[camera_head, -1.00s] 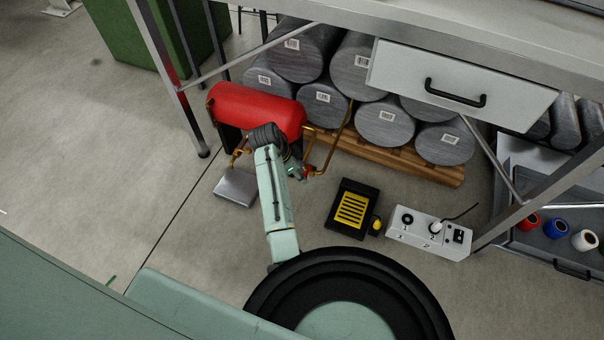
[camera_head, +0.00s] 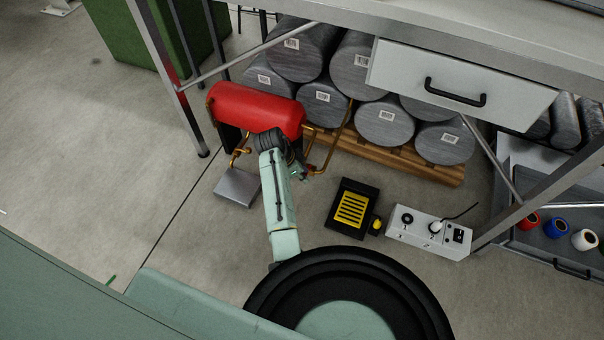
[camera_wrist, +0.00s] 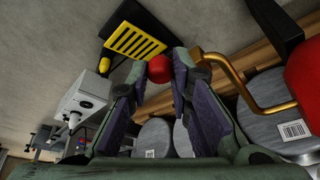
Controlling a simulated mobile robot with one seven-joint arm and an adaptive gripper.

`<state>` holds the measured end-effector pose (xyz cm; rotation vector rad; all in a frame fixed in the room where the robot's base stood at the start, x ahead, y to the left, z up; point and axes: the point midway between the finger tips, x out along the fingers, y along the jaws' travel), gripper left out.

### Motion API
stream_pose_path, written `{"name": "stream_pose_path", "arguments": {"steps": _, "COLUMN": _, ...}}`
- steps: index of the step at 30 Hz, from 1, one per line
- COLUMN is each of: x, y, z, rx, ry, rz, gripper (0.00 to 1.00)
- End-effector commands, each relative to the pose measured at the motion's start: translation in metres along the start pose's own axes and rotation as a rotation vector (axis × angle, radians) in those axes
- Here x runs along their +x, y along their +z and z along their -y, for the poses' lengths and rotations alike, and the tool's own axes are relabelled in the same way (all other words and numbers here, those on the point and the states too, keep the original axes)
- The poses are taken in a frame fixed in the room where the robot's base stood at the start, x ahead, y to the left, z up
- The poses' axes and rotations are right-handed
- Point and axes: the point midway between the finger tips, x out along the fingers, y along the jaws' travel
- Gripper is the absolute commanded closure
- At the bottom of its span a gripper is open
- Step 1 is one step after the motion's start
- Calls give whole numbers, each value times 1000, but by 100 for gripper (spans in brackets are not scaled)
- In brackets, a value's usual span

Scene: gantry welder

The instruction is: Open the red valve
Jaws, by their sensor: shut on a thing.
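The red valve (camera_wrist: 159,69) shows in the wrist view as a round red knob between the tips of my gripper (camera_wrist: 158,76), which is shut on it. In the head view the red valve (camera_head: 309,169) is a small red spot at the end of the copper pipe, right beside my gripper (camera_head: 301,170), which is partly hidden by my wrist. The copper pipe (camera_head: 331,155) runs from the red tank (camera_head: 256,107) under the bench. The pipe (camera_wrist: 228,68) also shows right of my fingers in the wrist view. The valve's stem is hidden.
Grey cylinders (camera_head: 386,121) lie stacked on a wooden pallet (camera_head: 430,170) behind the pipe. A black and yellow pedal (camera_head: 352,208) and a white control box (camera_head: 430,233) stand on the floor to the right. A bench leg (camera_head: 172,90) stands left of the tank.

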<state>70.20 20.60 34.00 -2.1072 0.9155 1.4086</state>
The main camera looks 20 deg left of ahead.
Motion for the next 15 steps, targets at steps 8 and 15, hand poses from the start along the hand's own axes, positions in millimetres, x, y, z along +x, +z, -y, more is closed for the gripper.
{"name": "stream_pose_path", "arguments": {"steps": 8, "x": 0, "y": 0, "z": 0, "rx": 0, "ry": 0, "rz": 0, "gripper": 100}}
{"name": "stream_pose_path", "arguments": {"steps": 15, "x": 0, "y": 0, "z": 0, "rx": 0, "ry": 0, "rz": 0, "gripper": 100}}
